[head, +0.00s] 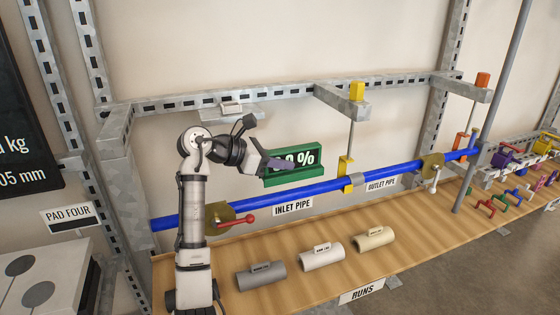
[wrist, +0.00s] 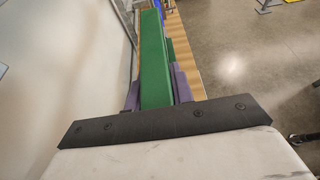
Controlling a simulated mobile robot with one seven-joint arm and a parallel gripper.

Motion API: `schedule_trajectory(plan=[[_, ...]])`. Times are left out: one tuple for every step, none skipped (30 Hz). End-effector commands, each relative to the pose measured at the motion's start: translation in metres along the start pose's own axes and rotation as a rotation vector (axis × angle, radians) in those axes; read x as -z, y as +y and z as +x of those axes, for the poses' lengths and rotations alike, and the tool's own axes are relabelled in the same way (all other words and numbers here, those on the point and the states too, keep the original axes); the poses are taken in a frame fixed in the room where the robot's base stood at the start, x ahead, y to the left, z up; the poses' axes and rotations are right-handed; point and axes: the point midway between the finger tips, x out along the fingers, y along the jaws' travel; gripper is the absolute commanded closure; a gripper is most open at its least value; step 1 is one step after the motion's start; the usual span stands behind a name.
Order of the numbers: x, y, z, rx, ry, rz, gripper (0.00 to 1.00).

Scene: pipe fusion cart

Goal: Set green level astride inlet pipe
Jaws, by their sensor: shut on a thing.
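The green level (head: 300,172) is a block with a white "%" marking on its face, seen in the head view just above the inlet pipe. My gripper (head: 278,164) is shut on the level from its left side. In the wrist view the level (wrist: 153,60) stretches away lengthwise between my purple fingers (wrist: 157,92). The inlet pipe (head: 240,203) is a blue tube sloping up to the right in the head view. The level's lower edge is close over it; I cannot tell if they touch. Part of the level's face is hidden by my gripper.
A red-handled valve (head: 235,220) sits on the pipe to the left, and a yellow clamp (head: 346,170) to the right. Several grey to cream pipe pieces (head: 322,256) lie on the wooden shelf (head: 225,250) below. A steel rail (head: 290,96) runs behind, above the pipe.

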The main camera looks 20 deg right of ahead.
Motion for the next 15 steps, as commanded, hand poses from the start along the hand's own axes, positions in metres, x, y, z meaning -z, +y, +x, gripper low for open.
schedule_trajectory(plan=[[0.005, 0.000, 0.002, -0.001, -0.001, 0.001, 1.00], [0.006, 0.000, 0.003, -0.001, -0.001, 0.001, 1.00], [0.008, 0.000, 0.003, 0.000, -0.001, 0.001, 1.00], [0.009, 0.000, 0.004, 0.000, -0.001, 0.001, 1.00], [0.011, 0.000, 0.004, 0.000, -0.001, 0.000, 1.00], [0.013, 0.000, 0.005, 0.000, -0.001, 0.000, 1.00], [0.014, 0.000, 0.006, 0.000, -0.001, 0.000, 1.00], [0.015, 0.000, 0.006, 0.000, -0.001, 0.000, 1.00], [0.017, 0.000, 0.007, 0.000, -0.001, 0.000, 1.00], [0.019, 0.000, 0.008, 0.000, -0.001, 0.000, 1.00], [0.020, 0.000, 0.008, 0.000, -0.001, 0.000, 1.00], [0.022, 0.000, 0.009, 0.000, -0.001, 0.000, 1.00], [0.023, 0.000, 0.010, 0.000, -0.001, 0.000, 1.00], [0.025, 0.000, 0.010, 0.000, -0.001, 0.000, 1.00], [0.026, 0.000, 0.011, 0.000, -0.001, 0.000, 1.00]])
